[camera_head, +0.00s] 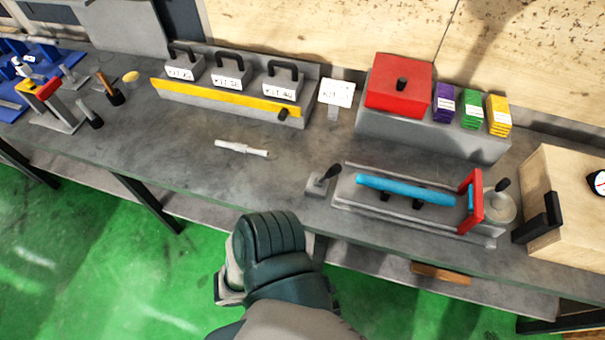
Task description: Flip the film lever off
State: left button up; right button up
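No lever in view carries a readable film label. A small lever (332,171) with a black grip stands tilted up to the right on a grey block, left of the grinder fixture (345,220). A second black-gripped lever (502,185) sits on a round grey base at the fixture's right end. A blue cylinder (405,190) lies along the fixture, beside an upright red frame (470,201). I cannot tell which lever is the film one. One of my arm links shows at bottom centre, in front of the bench and apart from both levers. No gripper fingertips are visible.
A white pen-like tool (241,148) lies on the grey bench (190,150). Behind are black-handled kit blocks with a yellow bar (225,103), and a red box (398,85) beside coloured packs. A wooden box (565,205) with a gauge stands right. Bench left of the fixture is mostly clear.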

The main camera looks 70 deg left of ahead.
aim_at(335, 169)
jog(key=u, duration=2)
